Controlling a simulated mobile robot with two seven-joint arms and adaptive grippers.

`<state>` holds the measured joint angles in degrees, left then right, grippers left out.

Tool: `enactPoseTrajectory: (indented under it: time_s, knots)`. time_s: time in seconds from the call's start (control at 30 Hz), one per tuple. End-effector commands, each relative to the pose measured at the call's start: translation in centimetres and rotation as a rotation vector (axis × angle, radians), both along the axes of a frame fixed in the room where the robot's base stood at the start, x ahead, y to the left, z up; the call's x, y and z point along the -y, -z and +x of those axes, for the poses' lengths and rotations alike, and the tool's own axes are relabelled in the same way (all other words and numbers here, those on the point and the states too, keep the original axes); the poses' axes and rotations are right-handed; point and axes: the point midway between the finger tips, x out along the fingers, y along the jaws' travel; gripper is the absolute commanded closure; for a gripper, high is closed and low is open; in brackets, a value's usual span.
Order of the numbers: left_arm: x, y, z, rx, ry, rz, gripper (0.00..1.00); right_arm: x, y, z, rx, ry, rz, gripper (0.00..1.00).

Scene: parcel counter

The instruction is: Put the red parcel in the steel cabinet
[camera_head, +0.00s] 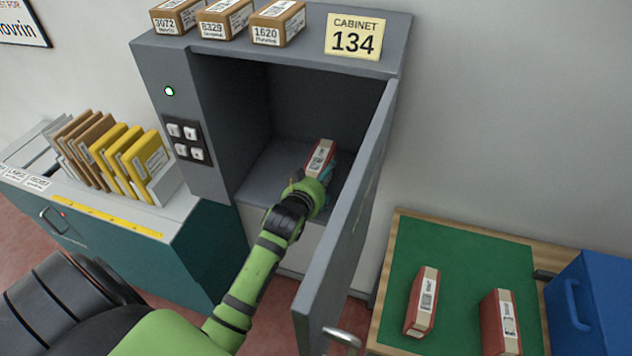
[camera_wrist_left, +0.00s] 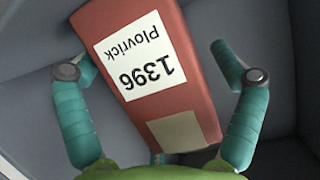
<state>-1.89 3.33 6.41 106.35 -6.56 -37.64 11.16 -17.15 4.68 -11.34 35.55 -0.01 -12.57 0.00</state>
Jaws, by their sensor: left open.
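A red parcel (camera_head: 320,157) with a white label stands inside the open steel cabinet (camera_head: 172,64), on its floor. In the left wrist view the red parcel (camera_wrist_left: 190,75) reads "1396 Plovrick" and sits between my fingers, with gaps showing beside it. My left gripper (camera_head: 318,176) reaches into the cabinet and is open around the parcel; its teal fingers (camera_wrist_left: 162,85) are spread in the left wrist view. The cabinet door (camera_head: 345,205) stands open to the right of my arm. Two more red parcels, one (camera_head: 422,301) and another (camera_head: 500,322), are on the green mat. My right gripper is not in view.
The green mat (camera_head: 455,262) lies on a wooden table beside a blue bin (camera_head: 592,300). Several brown boxes (camera_head: 277,23) stand on the cabinet top. A counter (camera_head: 110,218) at left holds yellow and brown envelopes (camera_head: 128,152). The open door closely borders my arm.

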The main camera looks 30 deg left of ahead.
Motion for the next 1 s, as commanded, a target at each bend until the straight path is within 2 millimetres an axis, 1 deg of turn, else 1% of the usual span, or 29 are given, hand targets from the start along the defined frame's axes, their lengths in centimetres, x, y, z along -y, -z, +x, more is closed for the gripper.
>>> enactPoseTrajectory:
  time_s: [0.17, 0.27, 0.5, 0.63, 0.8, 1.0]
  knots:
    - [0.3, -0.4, -1.4, 0.001, 0.001, 0.0, 0.07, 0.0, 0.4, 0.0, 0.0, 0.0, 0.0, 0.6]
    - [0.6, -0.9, -2.9, 0.0, 0.0, 0.0, 0.07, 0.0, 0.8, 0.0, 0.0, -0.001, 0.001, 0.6]
    - [1.6, -2.7, -7.2, 0.0, 0.0, -0.001, 0.07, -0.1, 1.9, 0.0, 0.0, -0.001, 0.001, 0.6]
    - [2.0, -3.5, -9.1, -0.001, 0.0, -0.001, 0.07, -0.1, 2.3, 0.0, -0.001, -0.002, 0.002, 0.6]
    - [2.3, -4.3, -10.5, -0.001, -0.001, 0.0, 0.07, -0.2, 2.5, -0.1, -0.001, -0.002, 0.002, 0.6]
    - [2.3, -4.5, -10.8, 0.0, -0.001, 0.0, 0.07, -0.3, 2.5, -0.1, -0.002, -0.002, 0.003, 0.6]
